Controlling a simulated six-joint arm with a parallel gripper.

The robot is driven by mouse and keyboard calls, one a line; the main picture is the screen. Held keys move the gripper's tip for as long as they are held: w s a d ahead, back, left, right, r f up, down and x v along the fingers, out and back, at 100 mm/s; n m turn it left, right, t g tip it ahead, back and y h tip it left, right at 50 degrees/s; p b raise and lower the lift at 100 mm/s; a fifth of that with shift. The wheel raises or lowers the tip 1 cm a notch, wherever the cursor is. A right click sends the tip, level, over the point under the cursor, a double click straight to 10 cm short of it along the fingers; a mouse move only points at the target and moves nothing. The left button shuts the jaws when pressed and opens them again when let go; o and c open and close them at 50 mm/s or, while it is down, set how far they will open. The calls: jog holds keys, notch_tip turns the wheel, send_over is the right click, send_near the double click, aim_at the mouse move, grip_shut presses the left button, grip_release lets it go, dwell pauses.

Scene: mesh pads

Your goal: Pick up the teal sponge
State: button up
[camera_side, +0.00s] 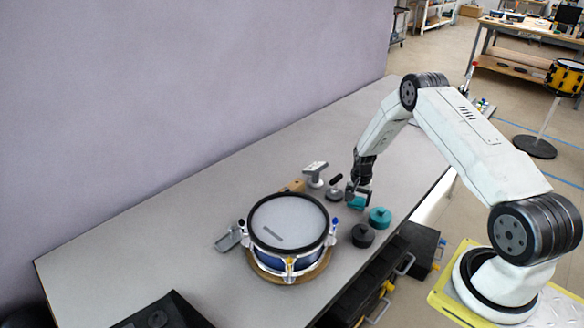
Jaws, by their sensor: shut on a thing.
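A teal sponge (357,203) is between the fingers of my gripper (357,194), right of the drum. My gripper points down and is shut on the sponge, and its fingers cover part of it. From this one view I cannot tell whether the sponge touches the table or is a little above it.
A teal round object (379,217) and a dark round object (363,235) stand just in front of the gripper. A dark-handled tool (334,188) and a grey T-shaped tool (315,173) are to its left. A drum (288,222) stands further left. The grey table's (150,250) left part is mostly clear.

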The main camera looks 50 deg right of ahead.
jog(key=shift+r, duration=0.5)
jog(key=s+a+r, duration=0.6)
jog(key=s+r, duration=0.5)
jog(key=s, duration=0.1)
jog(key=shift+s+a, duration=0.2)
jog(key=shift+a, duration=0.05)
